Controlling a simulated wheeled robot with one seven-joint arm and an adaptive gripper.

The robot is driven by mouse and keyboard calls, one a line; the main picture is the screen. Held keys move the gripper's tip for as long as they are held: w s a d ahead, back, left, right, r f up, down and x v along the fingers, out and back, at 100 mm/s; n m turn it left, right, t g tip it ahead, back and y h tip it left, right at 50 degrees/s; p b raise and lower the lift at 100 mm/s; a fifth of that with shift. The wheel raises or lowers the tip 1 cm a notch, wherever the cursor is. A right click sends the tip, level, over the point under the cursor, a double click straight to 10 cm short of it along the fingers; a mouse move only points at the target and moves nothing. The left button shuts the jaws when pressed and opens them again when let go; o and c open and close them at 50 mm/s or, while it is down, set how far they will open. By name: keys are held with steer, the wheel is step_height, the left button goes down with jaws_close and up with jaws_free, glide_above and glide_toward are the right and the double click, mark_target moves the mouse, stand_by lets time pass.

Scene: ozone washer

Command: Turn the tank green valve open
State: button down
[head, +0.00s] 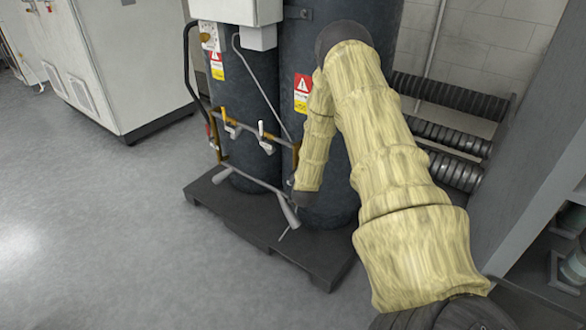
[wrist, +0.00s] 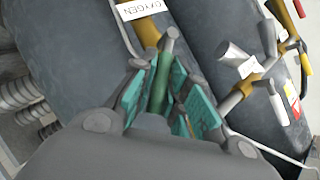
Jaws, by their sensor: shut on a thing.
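The green valve handle (wrist: 162,90) shows in the middle of the wrist view, between the teal finger pads of my gripper (wrist: 167,95). My gripper is shut on the handle, with a pad on either side of it. A grey end of the valve sticks out above the fingers, in front of a yellow pipe (wrist: 146,32). In the head view the fingers and the green handle cannot be made out, as my yellow-covered arm reaches down in front of the tank (head: 295,75).
Other valves with pale handles (head: 265,138) sit on the yellow pipework to the left. The tanks stand on a dark pallet (head: 235,208). Black ribbed rolls (head: 455,100) are at right; open floor (head: 90,220) is at left.

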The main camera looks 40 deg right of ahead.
steer(key=c, duration=1.4)
jaws_free()
steer(key=v, duration=1.1)
steer(key=shift+s+a+r, duration=0.15)
steer(key=shift+s+a, duration=0.05)
steer(key=shift+s, duration=0.1)
